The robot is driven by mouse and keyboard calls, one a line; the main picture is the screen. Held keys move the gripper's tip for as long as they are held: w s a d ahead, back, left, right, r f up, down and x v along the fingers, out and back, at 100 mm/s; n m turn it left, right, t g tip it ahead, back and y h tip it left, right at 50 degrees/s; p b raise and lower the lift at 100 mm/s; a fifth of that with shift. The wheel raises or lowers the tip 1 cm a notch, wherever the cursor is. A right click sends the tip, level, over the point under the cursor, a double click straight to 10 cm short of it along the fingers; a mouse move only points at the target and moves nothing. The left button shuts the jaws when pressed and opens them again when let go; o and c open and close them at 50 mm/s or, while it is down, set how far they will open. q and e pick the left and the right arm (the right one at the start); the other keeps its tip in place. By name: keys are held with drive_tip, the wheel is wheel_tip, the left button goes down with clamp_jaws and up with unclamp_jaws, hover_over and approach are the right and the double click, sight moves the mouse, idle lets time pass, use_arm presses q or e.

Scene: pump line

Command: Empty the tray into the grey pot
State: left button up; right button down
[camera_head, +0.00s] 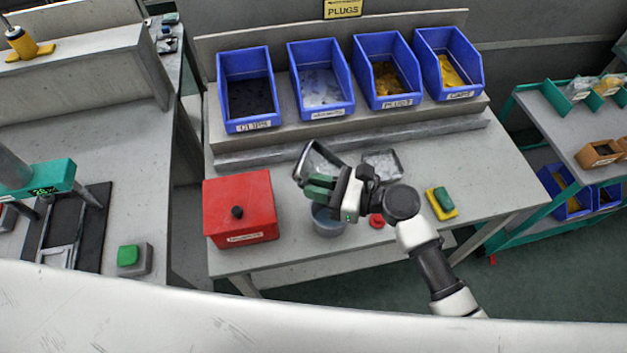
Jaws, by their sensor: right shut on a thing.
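My right gripper (320,186), with green finger pads, is shut on a small grey tray (322,160) with a dark rim. The tray is held steeply tilted above the work table. The grey pot (328,224) stands on the table just below my gripper, and the gripper hides part of it. I cannot tell what is in the tray or the pot. My left gripper is not in view.
Another small metal tray (382,164) with pale contents lies behind my right arm. A red box (240,208) stands left of the pot. A red round thing (376,221) and a yellow-green block (442,203) lie to the right. Blue bins (322,86) line the back shelf.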

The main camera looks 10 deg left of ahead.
drive_tip(key=shift+r+h+p, duration=0.65)
drive_tip(key=shift+h+p, duration=0.05)
drive_tip(key=shift+p, duration=1.8)
drive_tip(key=shift+h, duration=0.7)
wheel_tip(320, 180, up, 2)
drive_tip(key=g+h, duration=0.1)
drive_tip(key=h, duration=0.2)
drive_tip(key=shift+a+h, duration=0.1)
drive_tip(key=shift+h, duration=0.2)
drive_tip(key=shift+r+h, duration=0.15)
drive_tip(key=shift+h, duration=0.25)
drive_tip(key=d+f+m+t+b, duration=0.1)
drive_tip(key=d+m+b, duration=0.1)
drive_tip(key=d+b, duration=0.5)
drive_tip(key=s+d+f+m+t+h+b, duration=0.1)
drive_tip(key=d+b, duration=0.6)
drive_tip(key=d, duration=0.8)
drive_tip(key=shift+d+m+t+h, duration=0.3)
drive_tip(key=shift+m+t, duration=0.3)
drive_tip(key=shift+m, duration=0.2)
